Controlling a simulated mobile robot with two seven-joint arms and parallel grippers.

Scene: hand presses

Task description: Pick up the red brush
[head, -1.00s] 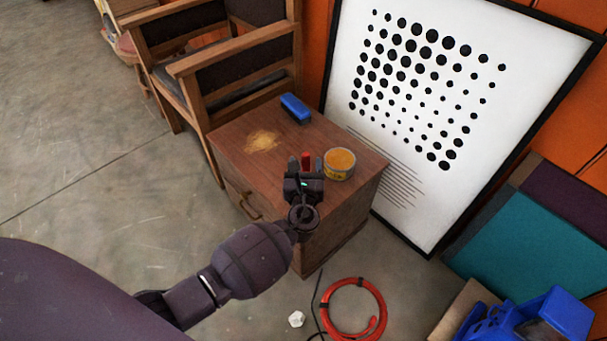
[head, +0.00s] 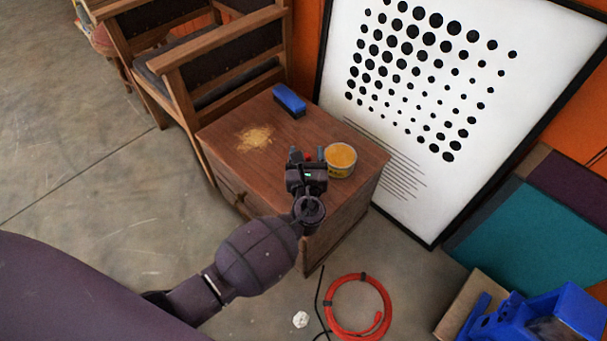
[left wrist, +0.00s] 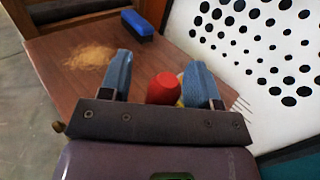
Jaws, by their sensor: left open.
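The red brush (head: 307,156) is on the wooden cabinet top, mostly hidden behind my left gripper in the head view. In the left wrist view the rounded red end of the brush (left wrist: 163,88) shows between the two blue-grey fingers, closer to the right one. My left gripper (head: 307,152) is open over the cabinet's near part, with a finger on each side of the brush. In the left wrist view the gripper (left wrist: 160,65) shows a gap left of the brush; I cannot tell whether the right finger touches it. My right gripper is not in view.
A yellow-filled tin (head: 340,160) stands close to the right of my left gripper. A blue brush (head: 289,101) and a tan powder patch (head: 254,138) lie farther back on the cabinet (head: 215,131). A chair (head: 190,80) and a dotted board (head: 400,140) stand close by.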

